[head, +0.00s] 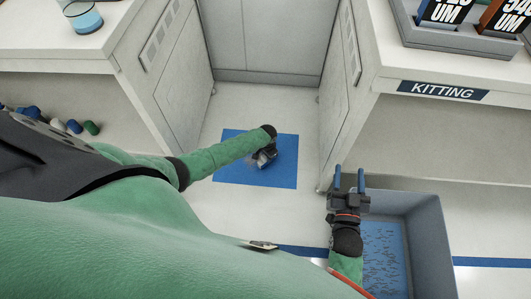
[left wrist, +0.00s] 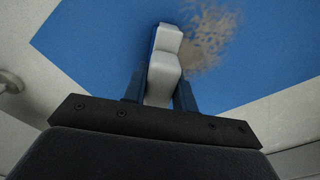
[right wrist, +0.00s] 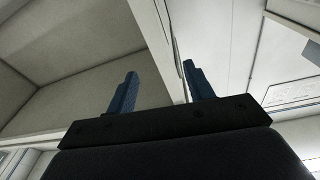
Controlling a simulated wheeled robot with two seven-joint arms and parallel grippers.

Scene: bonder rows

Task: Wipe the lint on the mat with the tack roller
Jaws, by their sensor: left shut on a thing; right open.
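The blue mat (head: 230,172) lies on the floor between two white cabinets. My left gripper (head: 266,156) is over the middle of the mat, shut on the tack roller. In the left wrist view the roller (left wrist: 164,65) is a whitish-grey piece between the two blue fingers, close above the mat (left wrist: 100,50). A brown patch of lint (left wrist: 208,38) lies on the mat just right of the roller there. In the head view my arm and gripper hide the lint. I cannot tell whether the roller touches the mat. My right gripper (head: 348,182) is open and empty, right of the mat.
A grey bin (head: 428,235) with a speckled blue bottom stands near my right arm. The right counter has a KITTING label (head: 443,90) and a grey tray (head: 440,38). A glass beaker (head: 84,17) stands on the left counter. Cabinet walls flank the mat closely.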

